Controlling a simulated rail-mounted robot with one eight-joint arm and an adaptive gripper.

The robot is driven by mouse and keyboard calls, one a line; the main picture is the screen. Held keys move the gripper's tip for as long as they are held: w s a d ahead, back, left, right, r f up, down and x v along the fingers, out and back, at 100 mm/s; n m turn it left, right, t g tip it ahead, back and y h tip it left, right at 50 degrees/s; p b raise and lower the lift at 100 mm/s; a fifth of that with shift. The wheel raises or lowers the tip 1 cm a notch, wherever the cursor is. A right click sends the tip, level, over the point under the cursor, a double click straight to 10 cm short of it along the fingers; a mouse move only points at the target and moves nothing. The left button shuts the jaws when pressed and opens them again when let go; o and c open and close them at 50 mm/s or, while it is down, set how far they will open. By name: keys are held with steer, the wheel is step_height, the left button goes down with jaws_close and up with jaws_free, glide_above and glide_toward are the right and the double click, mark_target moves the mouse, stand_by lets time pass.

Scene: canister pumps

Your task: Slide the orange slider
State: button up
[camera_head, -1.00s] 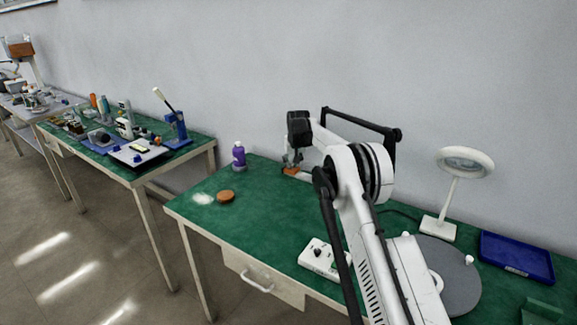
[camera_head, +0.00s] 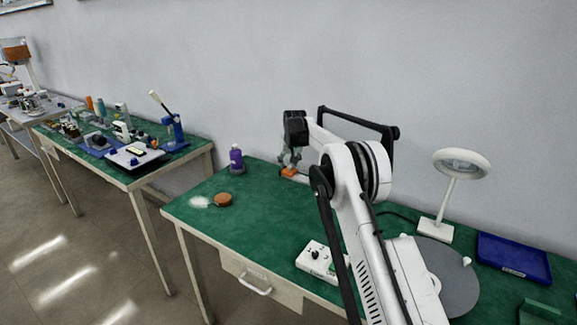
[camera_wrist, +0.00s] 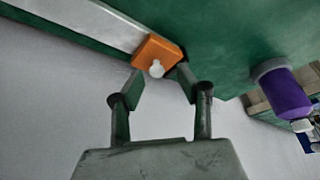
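The orange slider (camera_wrist: 156,50) is a small orange block with a white knob (camera_wrist: 157,69). It sits at the end of a long pale rail (camera_wrist: 92,20) in the wrist view. In the head view the orange slider (camera_head: 289,172) shows as a small patch at the back of the green table, under my gripper (camera_head: 289,160). In the wrist view my gripper (camera_wrist: 160,77) is open, with its fingers apart and the tips near the slider, one on each side of the knob. I cannot tell whether they touch it. My arm hides much of the rail in the head view.
A purple bottle (camera_head: 236,158) stands left of the slider; it also shows in the wrist view (camera_wrist: 282,95). A brown disc (camera_head: 223,200), a white box (camera_head: 316,258), a ring lamp (camera_head: 447,200) and a blue tray (camera_head: 513,258) are on the table. The left middle is mostly clear.

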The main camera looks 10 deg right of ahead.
steer(key=v, duration=1)
steer(key=shift+r, duration=0.4)
steer(key=shift+s+r, duration=0.1)
steer(key=shift+s, duration=0.1)
steer(key=s+a+r, duration=0.1)
steer(key=s+r, duration=0.5)
steer(key=s, duration=0.4)
steer(key=s+r+t, duration=0.1)
steer(key=s+r, duration=0.5)
steer(key=s, duration=0.3)
steer(key=s+a+r, duration=0.1)
steer(key=s+r, duration=0.5)
steer(key=s, duration=0.4)
steer(key=s+f, duration=0.4)
steer(key=s, duration=0.7)
steer(key=s+f+t, duration=0.1)
steer(key=s+f, duration=0.2)
steer(key=s, duration=0.8)
steer(key=s+f, duration=0.4)
steer(key=s, duration=0.7)
steer(key=shift+a+f+t, duration=0.2)
steer(key=shift+f+t, duration=0.1)
steer(key=shift+s, duration=0.15)
